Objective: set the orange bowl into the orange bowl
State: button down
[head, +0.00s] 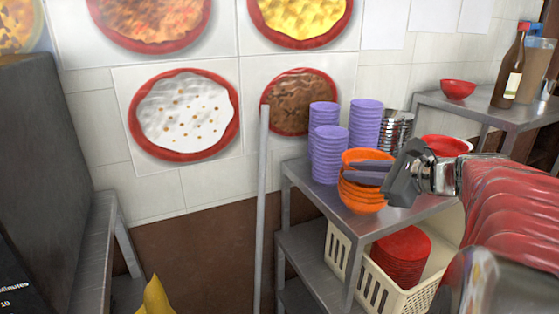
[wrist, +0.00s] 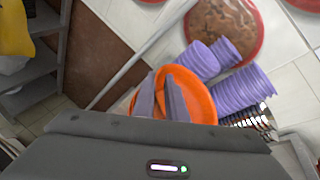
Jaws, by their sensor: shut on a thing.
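My gripper (head: 362,172) reaches in from the right, its jaws shut on the rim of an orange bowl (head: 368,155). In the wrist view the bowl (wrist: 205,95) fills the space around the two grey fingers (wrist: 162,98). In the head view the held bowl is directly over a stack of orange bowls (head: 361,200) on the metal shelf. The fingers cross in front between the held bowl and the stack, so I cannot tell whether they touch. The stack is hidden in the wrist view.
Several stacks of purple cups (head: 328,155) stand close behind and left of the bowls. A steel stack (head: 397,130) and a red bowl (head: 445,146) are behind my gripper. Below is a cream basket (head: 372,278) with red plates (head: 402,258). A grey pole (head: 262,215) stands left.

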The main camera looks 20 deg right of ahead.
jog(key=c, duration=1.7)
grip_release()
jog(key=shift+s, duration=0.1)
jog(key=v, duration=1.3)
jog(key=shift+s+r, duration=0.2)
jog(key=shift+s, duration=0.05)
